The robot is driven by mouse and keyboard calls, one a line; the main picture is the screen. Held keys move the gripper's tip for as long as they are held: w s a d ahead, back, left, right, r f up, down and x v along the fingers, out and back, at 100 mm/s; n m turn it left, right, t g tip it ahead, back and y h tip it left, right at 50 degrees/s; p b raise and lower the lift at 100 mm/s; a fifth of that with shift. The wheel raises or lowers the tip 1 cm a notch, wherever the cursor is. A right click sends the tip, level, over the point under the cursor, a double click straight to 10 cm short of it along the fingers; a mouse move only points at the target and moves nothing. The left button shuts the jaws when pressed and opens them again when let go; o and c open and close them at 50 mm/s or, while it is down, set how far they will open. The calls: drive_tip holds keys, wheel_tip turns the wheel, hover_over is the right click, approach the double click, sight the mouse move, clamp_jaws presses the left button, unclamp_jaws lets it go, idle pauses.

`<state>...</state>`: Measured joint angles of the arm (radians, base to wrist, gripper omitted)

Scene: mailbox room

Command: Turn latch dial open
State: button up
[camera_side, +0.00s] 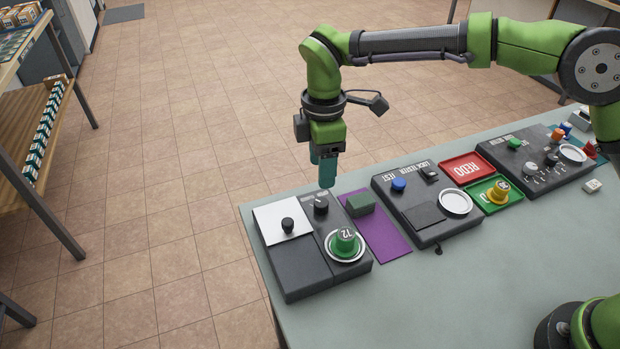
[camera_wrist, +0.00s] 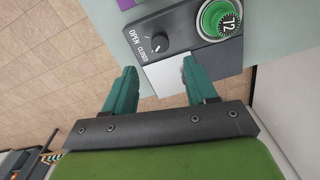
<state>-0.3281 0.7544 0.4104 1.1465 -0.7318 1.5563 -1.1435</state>
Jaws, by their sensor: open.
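The latch dial (camera_side: 320,204) is a small dark knob near the back edge of the leftmost dark panel (camera_side: 330,271). In the wrist view the dial (camera_wrist: 154,43) sits beside the white words OPEN and CLOSED. I cannot tell for sure which word its pointer faces. My gripper (camera_side: 322,180) hangs pointing down just above and behind the dial, apart from it. In the wrist view its two teal fingers (camera_wrist: 159,72) are spread with nothing between them, and the dial lies beyond the fingertips.
A green cup marked 72 (camera_side: 345,241) stands in a white ring in front. More panels stand to the right.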

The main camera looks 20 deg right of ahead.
sight(321, 202)
wheel_tip(321, 202, down, 9)
drive_tip(key=shift+f, duration=0.1)
idle(0.3)
drive_tip(key=c, duration=1.1)
drive_tip(key=shift+o, duration=0.2)
drive_tip(key=shift+m, duration=0.3)
drive_tip(key=m, duration=1.3)
drive_tip(key=shift+m, duration=0.3)
